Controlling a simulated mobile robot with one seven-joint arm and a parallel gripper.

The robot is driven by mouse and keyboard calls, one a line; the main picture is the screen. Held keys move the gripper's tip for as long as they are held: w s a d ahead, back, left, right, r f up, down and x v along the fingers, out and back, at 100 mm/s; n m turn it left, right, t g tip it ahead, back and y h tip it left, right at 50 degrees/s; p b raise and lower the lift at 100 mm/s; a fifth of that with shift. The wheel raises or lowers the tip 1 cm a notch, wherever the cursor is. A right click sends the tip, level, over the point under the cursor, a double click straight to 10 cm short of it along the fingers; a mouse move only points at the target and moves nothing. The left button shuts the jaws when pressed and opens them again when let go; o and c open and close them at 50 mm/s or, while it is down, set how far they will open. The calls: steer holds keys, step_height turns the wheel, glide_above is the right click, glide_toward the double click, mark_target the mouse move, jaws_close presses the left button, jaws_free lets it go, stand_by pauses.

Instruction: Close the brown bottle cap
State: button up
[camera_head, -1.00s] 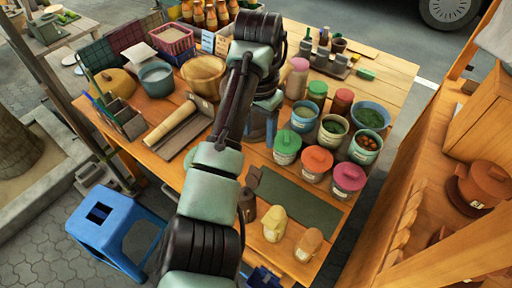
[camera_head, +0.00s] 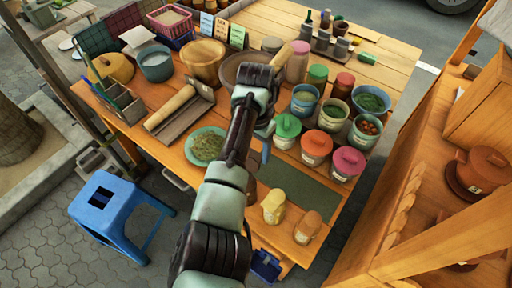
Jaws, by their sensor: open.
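My arm reaches up across the table, and my gripper (camera_head: 264,142) hangs below its bent wrist over the table's middle. It is open, with its fingertips largely hidden by the arm. A small dark brown item (camera_head: 251,187), perhaps the brown bottle or its cap, shows beside my forearm, mostly covered; I cannot tell which part it is. A jar with a brown-red lid (camera_head: 344,79) stands at the back right, apart from my gripper. Nothing is visibly held.
Lidded pots with green (camera_head: 288,126), orange (camera_head: 317,143) and pink (camera_head: 349,160) tops stand right of my gripper. Two pale bottles (camera_head: 273,207) (camera_head: 307,227) stand at the front. A green plate (camera_head: 207,145) lies left of my arm. A dark green mat (camera_head: 300,189) has bare room.

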steer(key=shift+f, duration=0.1)
jaws_close()
stand_by(0.3)
